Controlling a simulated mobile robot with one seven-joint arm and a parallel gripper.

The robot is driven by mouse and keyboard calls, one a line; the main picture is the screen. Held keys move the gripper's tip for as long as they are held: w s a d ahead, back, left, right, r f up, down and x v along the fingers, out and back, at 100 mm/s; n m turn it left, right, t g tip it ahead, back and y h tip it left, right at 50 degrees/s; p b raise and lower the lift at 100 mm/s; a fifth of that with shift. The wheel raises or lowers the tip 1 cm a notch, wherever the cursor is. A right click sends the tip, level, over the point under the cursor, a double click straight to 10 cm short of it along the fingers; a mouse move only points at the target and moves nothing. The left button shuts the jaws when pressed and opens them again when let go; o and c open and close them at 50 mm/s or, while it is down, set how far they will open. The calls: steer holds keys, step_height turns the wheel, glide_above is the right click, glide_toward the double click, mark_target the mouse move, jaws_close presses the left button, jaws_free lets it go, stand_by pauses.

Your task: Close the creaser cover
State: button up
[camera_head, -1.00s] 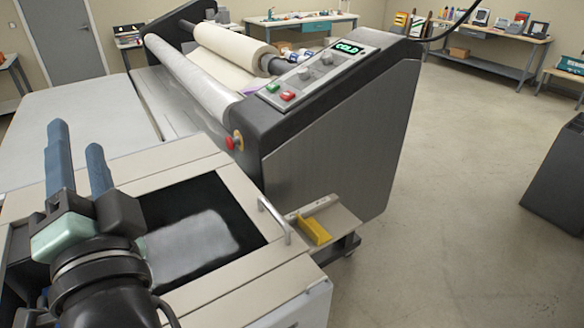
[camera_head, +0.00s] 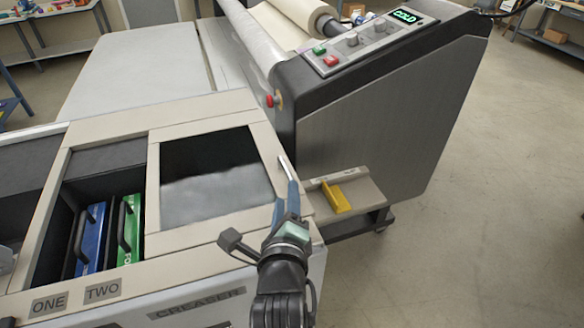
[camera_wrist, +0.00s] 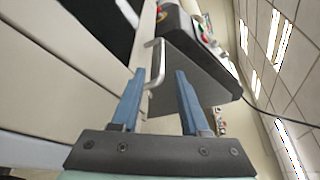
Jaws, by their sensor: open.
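The creaser unit, with a CREASER label (camera_head: 197,302) on its front, has a dark rectangular opening (camera_head: 205,152) with a shiny grey surface inside. I cannot tell the cover's exact position. My gripper (camera_head: 292,190) is open and empty at that right edge. In the wrist view the handle lies just beyond and between the two blue fingertips (camera_wrist: 159,74), nearer the left one; contact is not visible.
Left of the opening, a bay holds a blue cartridge (camera_head: 91,238) and a green cartridge (camera_head: 124,230) with black handles. The laminator (camera_head: 385,110) stands close behind and right. The floor at right is clear.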

mark_target(288, 170)
steer(key=p+x, duration=0.2)
steer(key=x, duration=0.7)
steer(key=shift+w, duration=0.25)
jaws_close()
steer(key=shift+d, duration=0.1)
stand_by(1.1)
